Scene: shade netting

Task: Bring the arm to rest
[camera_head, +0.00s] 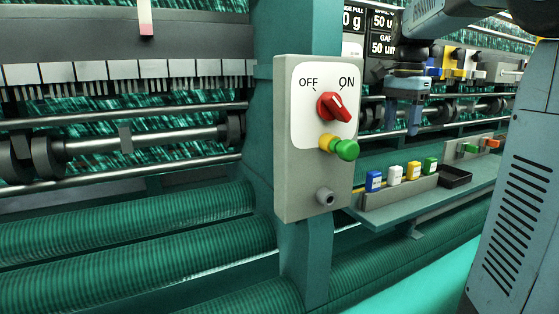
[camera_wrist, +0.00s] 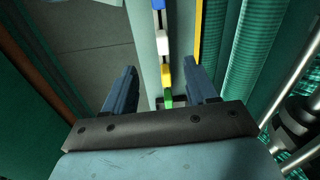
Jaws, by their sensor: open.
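My gripper (camera_head: 414,122) hangs from my arm at the upper right of the head view, above the small shelf. In the wrist view my gripper (camera_wrist: 162,92) shows two blue fingers spread apart with nothing between them that they touch. Below it, the shelf holds a row of small blocks: blue (camera_head: 374,181), white (camera_head: 395,175), yellow (camera_head: 414,170) and green (camera_head: 430,165). The blocks also show in the wrist view, beyond the fingers, with the yellow one (camera_wrist: 166,74) nearly in the middle. The gripper is apart from them.
A black tray (camera_head: 455,177) sits right of the blocks. Rollers (camera_head: 140,220) with green netting fill the left. A control box (camera_head: 472,148) stands farther right.

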